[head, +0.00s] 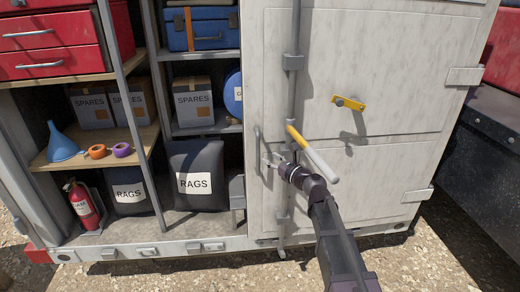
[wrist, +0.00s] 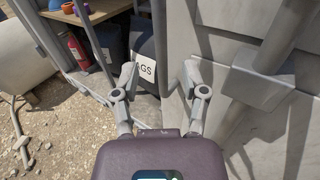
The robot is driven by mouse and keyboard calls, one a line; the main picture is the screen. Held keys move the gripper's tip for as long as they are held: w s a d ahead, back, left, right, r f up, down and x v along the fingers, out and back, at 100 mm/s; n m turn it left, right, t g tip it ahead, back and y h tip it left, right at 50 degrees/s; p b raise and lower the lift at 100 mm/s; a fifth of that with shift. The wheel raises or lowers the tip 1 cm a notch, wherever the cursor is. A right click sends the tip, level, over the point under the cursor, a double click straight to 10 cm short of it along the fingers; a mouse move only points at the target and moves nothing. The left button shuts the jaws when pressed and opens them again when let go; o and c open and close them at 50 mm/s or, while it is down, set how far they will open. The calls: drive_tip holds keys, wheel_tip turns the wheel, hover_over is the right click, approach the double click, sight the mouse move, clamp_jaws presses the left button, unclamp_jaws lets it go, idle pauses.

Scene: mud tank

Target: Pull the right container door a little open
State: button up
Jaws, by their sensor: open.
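The right container door (head: 385,65) is a pale, streaked panel beside the open shelves in the head view. It also fills the right of the wrist view (wrist: 205,45). A grey vertical lock rod (head: 292,90) runs down it, with a yellow and pale lever (head: 315,155) slanting out down to the right. My gripper (head: 270,161) is near the door's left edge, left of the rod and below the lever's pivot. In the wrist view my gripper (wrist: 160,73) has its fingers apart, one on each side of the door's edge area. I cannot tell whether they touch it.
The open left half holds red drawers (head: 50,45), SPARES boxes (head: 193,103), RAGS bags (head: 195,175) and a fire extinguisher (head: 83,206). A small yellow latch (head: 348,103) sits on the door. A dark structure (head: 490,140) stands at right. Gravel lies in front.

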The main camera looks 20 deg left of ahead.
sight(259, 151)
drive_tip(key=shift+w, duration=0.1)
idle(0.3)
drive_tip(key=shift+x, duration=3.8)
clamp_jaws()
